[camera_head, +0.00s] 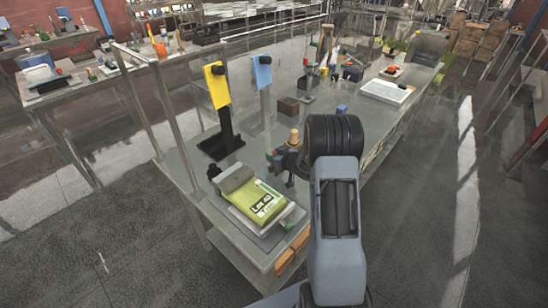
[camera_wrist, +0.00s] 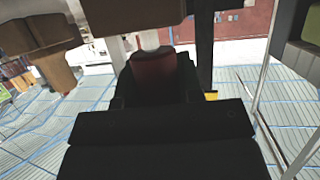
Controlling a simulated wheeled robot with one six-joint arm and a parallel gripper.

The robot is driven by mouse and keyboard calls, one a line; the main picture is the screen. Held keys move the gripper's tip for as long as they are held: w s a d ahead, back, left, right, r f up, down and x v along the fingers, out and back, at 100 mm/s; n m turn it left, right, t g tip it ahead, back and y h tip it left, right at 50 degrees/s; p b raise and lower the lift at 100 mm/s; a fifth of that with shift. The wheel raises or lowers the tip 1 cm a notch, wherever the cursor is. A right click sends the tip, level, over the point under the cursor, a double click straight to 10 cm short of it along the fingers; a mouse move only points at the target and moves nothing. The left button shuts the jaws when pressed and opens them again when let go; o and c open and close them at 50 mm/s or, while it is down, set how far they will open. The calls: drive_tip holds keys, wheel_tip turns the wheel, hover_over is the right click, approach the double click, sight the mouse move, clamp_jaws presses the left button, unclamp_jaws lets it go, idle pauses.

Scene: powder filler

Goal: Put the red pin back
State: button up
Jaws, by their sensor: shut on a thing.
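The red pin (camera_wrist: 153,68) shows in the wrist view as a dark red piece between the black jaws of my gripper (camera_wrist: 152,82). My gripper is shut on it. The pin's far end lies just below a brown block (camera_wrist: 135,12) at the top of the view. I cannot tell whether it touches the block or sits in anything. In the head view my arm covers the pin and most of the gripper. A small machine with a tan top (camera_head: 294,137) stands on the table just left of my wrist.
The metal table (camera_head: 185,160) holds a green-labelled bag (camera_head: 255,200) at its near end. A yellow panel (camera_head: 217,86) and a blue panel (camera_head: 262,72) stand on posts behind. A white tray (camera_head: 386,91) lies farther back. Metal uprights line the table's left side. Floor at right is clear.

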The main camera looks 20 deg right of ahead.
drive_tip(key=shift+s+f, duration=0.15)
drive_tip(key=shift+f, duration=0.3)
drive_tip(key=o, duration=1)
drive_tip(key=shift+s+f, duration=0.1)
drive_tip(key=shift+f, duration=0.1)
drive_tip(key=shift+r, duration=0.2)
drive_tip(key=w+r+v, duration=0.1)
drive_tip(key=v, duration=1)
drive_tip(key=s+a+r+m+g+h, duration=0.3)
drive_tip(key=s+r+h, duration=0.3)
drive_tip(key=r, duration=0.5)
drive_tip(key=s+a+g, duration=0.1)
drive_tip(key=s+a, duration=0.3)
drive_tip(key=s, duration=0.1)
drive_tip(key=s+a+r+g+y, duration=0.1)
drive_tip(key=s+a+g, duration=0.1)
drive_tip(key=s+a, duration=0.2)
drive_tip(key=s+a+g+y, duration=0.1)
drive_tip(key=s+a+g, duration=0.1)
drive_tip(key=s+a, duration=0.2)
drive_tip(key=shift+s+a+r+b, duration=0.1)
drive_tip(key=shift+s+b, duration=0.1)
drive_tip(key=shift+s, duration=0.6)
drive_tip(key=shift+s+a+r+b, duration=0.1)
drive_tip(key=shift+s+b, duration=0.1)
drive_tip(key=shift+s, duration=0.55)
